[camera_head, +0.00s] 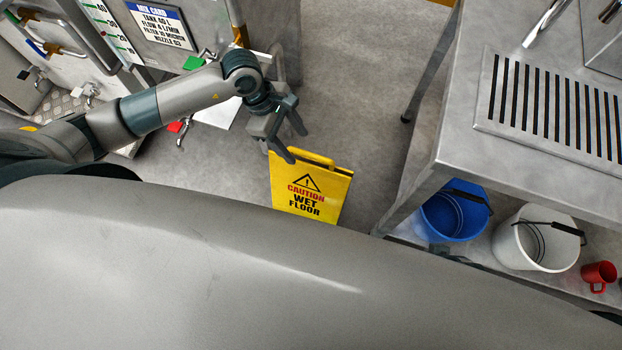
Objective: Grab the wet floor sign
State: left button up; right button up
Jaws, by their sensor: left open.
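The yellow wet floor sign (309,190) stands on the grey floor in the middle of the view, with a handle along its top edge. Its lower part is hidden behind my own body. My left gripper (297,142) is open and empty, just above and left of the sign's top in the picture. One finger overlaps the sign's top left corner near the handle; I cannot tell whether it touches. My right gripper is not in view.
A metal table (455,140) with a slotted drain stands at the right. Below it are a blue bucket (437,219), a white bucket (513,247) and a red mug (599,272). A machine with a mix card (161,24) stands at the upper left. Floor behind the sign is clear.

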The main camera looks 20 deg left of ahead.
aim_at(302, 153)
pick_arm(q)
jog(key=x, duration=0.6)
jog(key=shift+d+f, duration=0.2)
jog(key=shift+f, duration=0.15)
jog(key=shift+f, duration=0.15)
jog(key=x, duration=0.5)
jog(key=shift+w, duration=0.3)
jog(key=shift+c, duration=0.7)
grip_shut()
